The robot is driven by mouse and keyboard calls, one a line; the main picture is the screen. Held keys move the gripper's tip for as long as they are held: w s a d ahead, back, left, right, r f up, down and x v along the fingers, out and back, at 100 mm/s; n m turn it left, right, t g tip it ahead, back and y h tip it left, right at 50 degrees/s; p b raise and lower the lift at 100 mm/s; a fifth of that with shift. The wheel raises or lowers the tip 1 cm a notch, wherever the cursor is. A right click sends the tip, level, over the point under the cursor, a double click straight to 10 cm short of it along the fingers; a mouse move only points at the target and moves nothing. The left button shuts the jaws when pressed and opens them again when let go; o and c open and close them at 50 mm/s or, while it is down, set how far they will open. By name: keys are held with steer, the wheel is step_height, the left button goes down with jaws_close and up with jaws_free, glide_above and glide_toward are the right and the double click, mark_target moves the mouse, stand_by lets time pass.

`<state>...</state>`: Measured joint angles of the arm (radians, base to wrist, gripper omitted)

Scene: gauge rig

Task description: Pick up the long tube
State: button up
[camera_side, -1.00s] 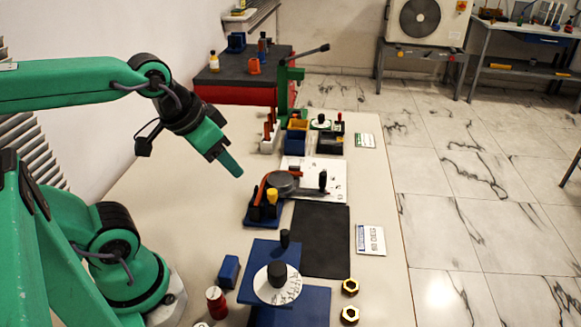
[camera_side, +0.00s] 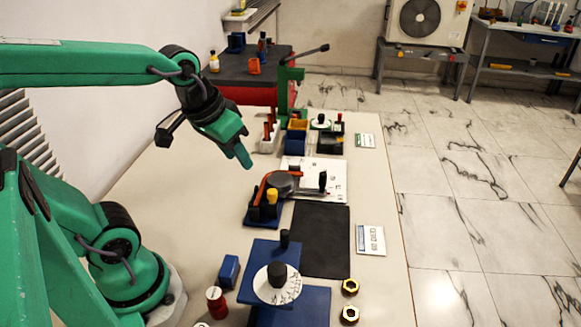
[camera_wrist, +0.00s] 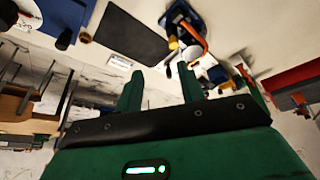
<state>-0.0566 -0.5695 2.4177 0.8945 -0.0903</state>
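My gripper (camera_side: 239,158) is in the air above the table, just in front of the white holder. Its two green fingers are apart and empty, as the wrist view shows (camera_wrist: 159,80). Upright reddish-brown tubes (camera_side: 268,129) stand in the white holder (camera_side: 268,146) at the table's far left; I cannot tell which is the long tube. An orange curved piece (camera_side: 262,187) is on the bending tool (camera_side: 283,183), which also shows upside down in the wrist view (camera_wrist: 187,25).
A green lever press (camera_side: 284,95) stands behind the holder, with an orange-yellow bin (camera_side: 297,124) beside it. A black mat (camera_side: 320,240), a blue plate with a dial (camera_side: 277,283) and brass nuts (camera_side: 350,286) lie nearer. The table's left middle is clear.

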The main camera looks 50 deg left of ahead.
steer(key=w+a+f+n+g, duration=0.2)
steer(key=w+a+f+n, duration=0.2)
steer(key=w+f, duration=0.15)
steer(key=n+g, duration=0.3)
glide_above(260, 192)
step_height(260, 192, down, 7)
steer(key=shift+r, duration=0.1)
steer(key=shift+f, duration=1.35)
steer(key=shift+f, duration=0.1)
steer(key=shift+f, duration=2.5)
